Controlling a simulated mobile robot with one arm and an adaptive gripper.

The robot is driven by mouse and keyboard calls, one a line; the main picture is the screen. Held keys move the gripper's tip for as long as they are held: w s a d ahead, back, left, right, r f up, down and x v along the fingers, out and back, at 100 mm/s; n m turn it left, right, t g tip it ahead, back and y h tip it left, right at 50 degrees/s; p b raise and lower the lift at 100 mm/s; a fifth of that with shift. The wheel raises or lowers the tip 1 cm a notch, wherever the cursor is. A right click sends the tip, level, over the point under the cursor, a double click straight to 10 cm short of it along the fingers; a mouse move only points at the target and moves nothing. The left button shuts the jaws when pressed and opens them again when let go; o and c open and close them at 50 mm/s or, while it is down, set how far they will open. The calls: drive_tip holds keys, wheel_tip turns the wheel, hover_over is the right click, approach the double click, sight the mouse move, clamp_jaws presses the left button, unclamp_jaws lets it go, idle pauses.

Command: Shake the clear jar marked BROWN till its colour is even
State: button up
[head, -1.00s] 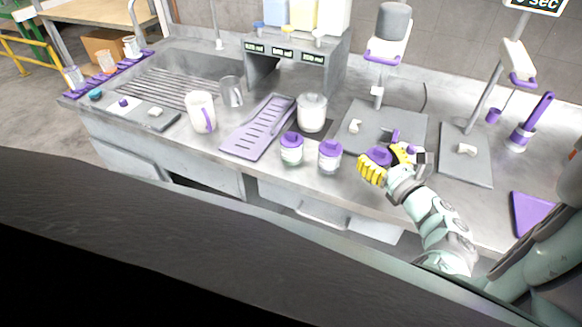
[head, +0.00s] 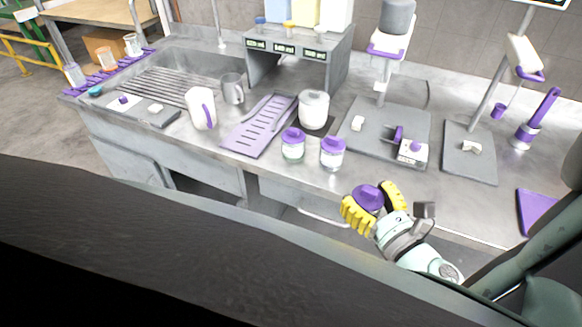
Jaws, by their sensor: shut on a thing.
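My gripper (head: 371,207), with yellow ribbed fingers, is shut on a jar with a purple lid (head: 368,197). It holds this jar in front of the counter's front edge, with the lid facing up toward the camera. The jar's body and any marking are hidden below the lid and between the fingers, so I cannot read BROWN or see its colour. Two similar clear jars with purple lids stand upright on the counter: a left jar (head: 292,147) and a right jar (head: 332,153). Their labels are too small to read.
A white lidded pot (head: 313,110) stands behind the two jars, and a purple slotted rack (head: 260,127) lies left of them. A grey stand base (head: 357,143) carries small white and purple parts. A purple mat (head: 537,212) lies at the right. The counter's front strip is clear.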

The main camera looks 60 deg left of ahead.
drive_tip(key=shift+d+r+p, duration=0.1)
drive_tip(key=shift+r+p, duration=3.05)
drive_tip(key=shift+p, duration=0.15)
drive_tip(key=shift+f, duration=0.1)
drive_tip(key=shift+s, duration=0.1)
